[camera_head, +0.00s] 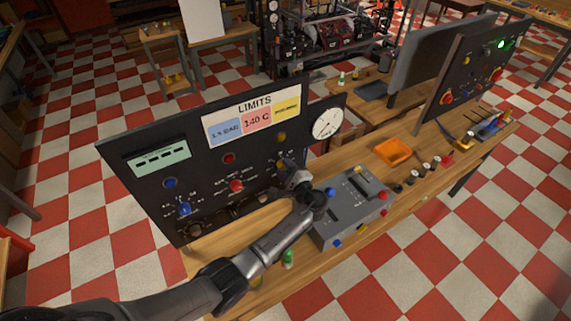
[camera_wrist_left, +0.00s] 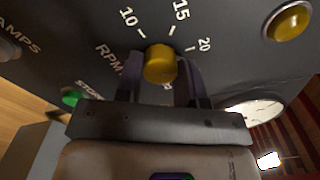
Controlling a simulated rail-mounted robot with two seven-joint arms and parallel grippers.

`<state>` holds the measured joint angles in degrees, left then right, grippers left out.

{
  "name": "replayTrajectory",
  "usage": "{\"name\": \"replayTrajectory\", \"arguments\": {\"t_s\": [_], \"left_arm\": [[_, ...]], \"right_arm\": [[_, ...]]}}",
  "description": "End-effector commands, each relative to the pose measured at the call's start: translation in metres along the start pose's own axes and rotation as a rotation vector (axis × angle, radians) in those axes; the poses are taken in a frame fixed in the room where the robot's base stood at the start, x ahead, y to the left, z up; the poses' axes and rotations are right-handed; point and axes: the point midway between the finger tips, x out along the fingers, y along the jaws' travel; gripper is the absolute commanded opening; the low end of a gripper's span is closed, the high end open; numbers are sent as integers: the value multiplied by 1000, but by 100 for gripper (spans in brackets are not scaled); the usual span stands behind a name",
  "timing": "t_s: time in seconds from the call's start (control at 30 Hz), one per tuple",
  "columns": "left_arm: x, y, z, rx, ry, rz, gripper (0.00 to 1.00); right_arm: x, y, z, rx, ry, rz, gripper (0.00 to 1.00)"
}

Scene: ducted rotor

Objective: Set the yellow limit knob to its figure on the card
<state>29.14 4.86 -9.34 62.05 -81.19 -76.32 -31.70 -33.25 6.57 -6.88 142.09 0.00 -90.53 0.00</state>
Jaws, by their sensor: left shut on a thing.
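The yellow limit knob (camera_wrist_left: 160,64) sits on the dark panel, with scale marks 10, 15 and 20 and an RPM label around it. My left gripper (camera_wrist_left: 163,76) is shut on the knob, one finger on each side; in the head view it (camera_head: 292,170) reaches the panel's lower right. The knob's pointer cannot be made out. The LIMITS card (camera_head: 255,106) at the panel's top has blue, pink and yellow fields. The pink one reads 140 C; the yellow field's figure is too small to read. My right gripper is not in view.
A blue knob (camera_head: 184,208) and a red knob (camera_head: 237,186) are on the same panel. A white round gauge (camera_head: 327,123) is to its right. A grey box (camera_head: 353,206) with buttons stands close beside my left arm. An orange tray (camera_head: 393,151) lies further right on the bench.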

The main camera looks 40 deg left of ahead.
Motion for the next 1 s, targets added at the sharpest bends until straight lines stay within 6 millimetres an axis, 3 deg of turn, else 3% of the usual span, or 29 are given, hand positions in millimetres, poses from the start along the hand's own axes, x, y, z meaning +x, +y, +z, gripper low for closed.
{"name": "replayTrajectory", "arguments": {"t_s": [0.5,1.0], "left_arm": [[0,-2,1,393,0,0,12],[0,0,0,520,1,0,12]], "right_arm": [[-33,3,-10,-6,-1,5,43],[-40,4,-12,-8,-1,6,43]]}}
